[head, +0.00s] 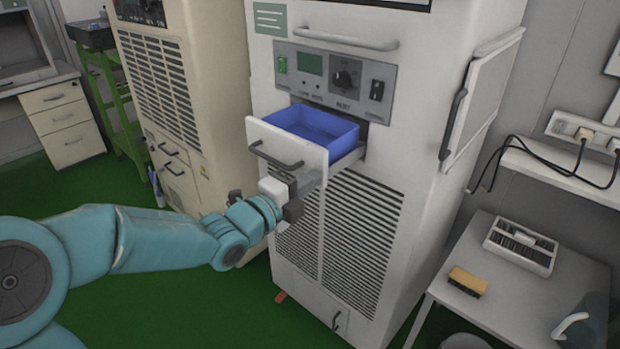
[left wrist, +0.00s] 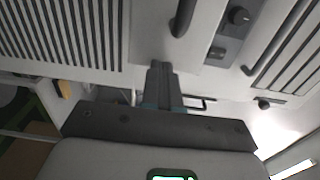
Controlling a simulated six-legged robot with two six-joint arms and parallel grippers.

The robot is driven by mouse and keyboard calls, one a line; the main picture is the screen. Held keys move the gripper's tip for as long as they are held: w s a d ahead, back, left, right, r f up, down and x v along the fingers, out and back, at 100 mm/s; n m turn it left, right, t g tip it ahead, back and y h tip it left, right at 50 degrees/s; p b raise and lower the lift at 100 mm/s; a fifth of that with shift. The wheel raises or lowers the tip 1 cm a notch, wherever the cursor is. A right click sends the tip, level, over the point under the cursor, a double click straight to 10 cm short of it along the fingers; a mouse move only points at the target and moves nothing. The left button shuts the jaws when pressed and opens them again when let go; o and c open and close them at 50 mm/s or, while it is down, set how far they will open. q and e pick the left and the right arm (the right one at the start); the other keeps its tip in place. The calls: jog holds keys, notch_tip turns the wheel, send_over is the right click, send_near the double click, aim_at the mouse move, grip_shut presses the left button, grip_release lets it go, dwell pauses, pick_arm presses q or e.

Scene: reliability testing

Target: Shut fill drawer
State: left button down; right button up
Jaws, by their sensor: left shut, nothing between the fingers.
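The fill drawer (head: 285,150) stands pulled out of the white cabinet (head: 440,110), with a blue tray (head: 315,128) inside it. Its white front carries a dark bar handle (head: 276,157). My left gripper (head: 290,183) is at the drawer front's lower right part, just below and right of the handle. In the left wrist view its fingers (left wrist: 161,82) are together and empty, pointing at a pale panel with a dark handle (left wrist: 184,15). I cannot tell whether the fingertips touch the drawer front. My right gripper is not in view.
A beige cabinet (head: 185,100) stands close on the left. A grey side table (head: 500,285) with a yellow brush (head: 467,280) stands at right.

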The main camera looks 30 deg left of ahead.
aim_at(346, 158)
pick_arm(q)
jog(key=shift+w+f, duration=0.1)
jog(key=shift+w, duration=0.15)
jog(key=b+x, duration=0.2)
jog(key=x, duration=0.1)
jog(key=b+x, duration=0.1)
jog(key=x, duration=0.1)
jog(key=shift+s+d+f, duration=0.1)
jog(key=shift+d+f, duration=0.05)
jog(key=shift+f, duration=0.1)
jog(key=b+x, duration=0.1)
jog(key=x, duration=0.4)
jog(key=shift+w+r+b, duration=0.2)
jog(key=shift+w+b, duration=0.05)
jog(key=shift+b, duration=0.05)
jog(key=shift+w+d+r, duration=0.1)
jog(key=shift+w+d, duration=0.05)
jog(key=shift+w, duration=0.4)
jog(key=shift+s, duration=0.1)
